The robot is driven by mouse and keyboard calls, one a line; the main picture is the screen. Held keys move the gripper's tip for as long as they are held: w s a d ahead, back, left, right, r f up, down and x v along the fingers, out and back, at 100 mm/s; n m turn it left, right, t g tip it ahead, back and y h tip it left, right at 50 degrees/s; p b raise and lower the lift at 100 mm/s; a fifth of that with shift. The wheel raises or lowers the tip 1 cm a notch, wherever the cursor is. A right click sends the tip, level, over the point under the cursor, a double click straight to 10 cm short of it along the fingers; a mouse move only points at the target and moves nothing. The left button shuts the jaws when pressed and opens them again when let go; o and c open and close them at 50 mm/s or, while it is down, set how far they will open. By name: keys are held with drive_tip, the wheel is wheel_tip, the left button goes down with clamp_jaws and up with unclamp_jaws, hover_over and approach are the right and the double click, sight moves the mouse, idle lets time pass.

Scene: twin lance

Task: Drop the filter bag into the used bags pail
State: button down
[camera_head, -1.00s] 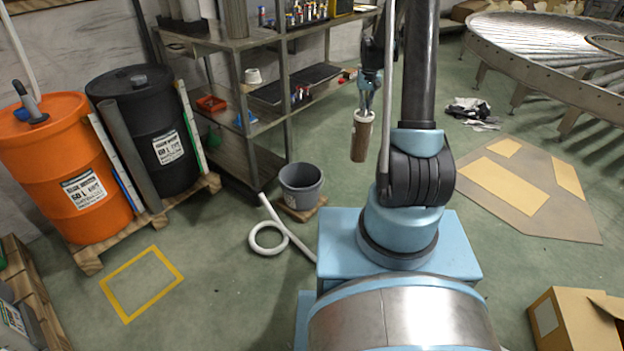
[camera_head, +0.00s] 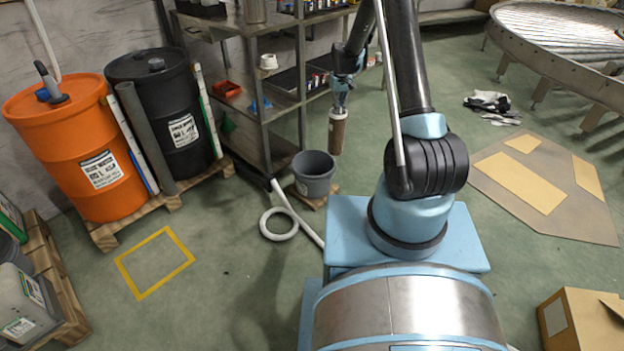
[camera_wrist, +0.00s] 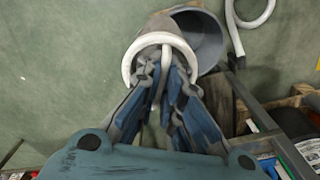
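The filter bag (camera_head: 337,132) is a brown cylinder with a white collar, hanging upright below my gripper (camera_head: 341,88). In the wrist view the fingers of my gripper (camera_wrist: 168,72) close at the bag's white rim (camera_wrist: 133,66), on what looks like its handle. The grey pail (camera_head: 314,174) stands on the floor on a small wooden board. In the head view the bag is above and slightly right of the pail. In the wrist view the pail (camera_wrist: 208,40) shows behind the bag, partly hidden by it. I see nothing inside the pail.
A metal shelf (camera_head: 268,105) with bottles and bins stands left of the bag. A white hose (camera_head: 282,222) lies coiled in front of the pail. Orange (camera_head: 75,150) and black (camera_head: 163,115) drums stand on a pallet at left. Open floor lies right of the pail.

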drive_tip(key=a+f, duration=0.3)
drive_tip(key=f, duration=0.3)
drive_tip(key=a+f+n, duration=0.1)
drive_tip(key=a+f, duration=0.2)
drive_tip(key=f, duration=0.3)
drive_tip(key=w+a+f+n, duration=0.1)
drive_tip(key=a+f, duration=0.3)
drive_tip(key=f, duration=0.3)
drive_tip(key=shift+w, duration=0.1)
drive_tip(key=c, duration=1.7)
unclamp_jaws()
wheel_tip(320, 180, up, 12)
drive_tip(key=shift+d+f, duration=0.1)
